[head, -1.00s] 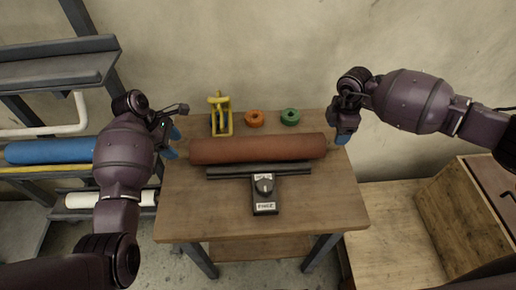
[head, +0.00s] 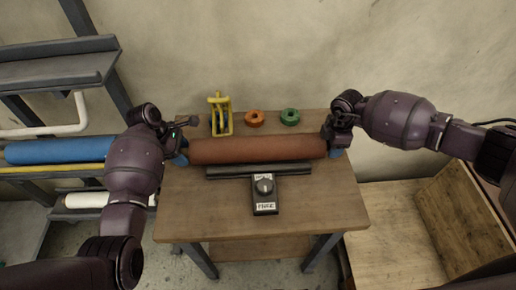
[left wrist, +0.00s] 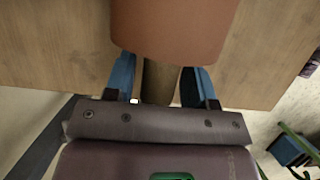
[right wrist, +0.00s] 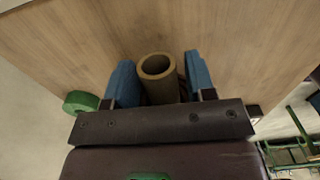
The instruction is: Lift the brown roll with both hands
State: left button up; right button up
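The brown roll (head: 258,149) lies across the table, its core sticking out at the ends. My left gripper (head: 180,152) is at its left end. In the left wrist view the roll (left wrist: 172,30) shows, with its core (left wrist: 160,82) between the blue fingers (left wrist: 160,85), which stand apart with a small gap beside it. My right gripper (head: 334,146) is at the right end. In the right wrist view the hollow core end (right wrist: 157,66) sits between its blue fingers (right wrist: 160,85), also apart with narrow gaps. Both grippers look open around the core.
A black tool with a dial and label (head: 264,196) lies just in front of the roll on the table (head: 200,215). A yellow stand (head: 221,118), an orange ring (head: 254,118) and a green ring (head: 290,117) are behind it. A rack with a blue roll (head: 60,150) stands left.

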pick_arm(q)
grip_shut()
pick_arm(e)
grip_shut()
pick_arm(q)
jog(key=shift+w+r, duration=0.1)
jog(key=shift+r, duration=0.1)
pick_arm(e)
jog(key=shift+w+r, duration=0.1)
jog(key=shift+r, duration=0.15)
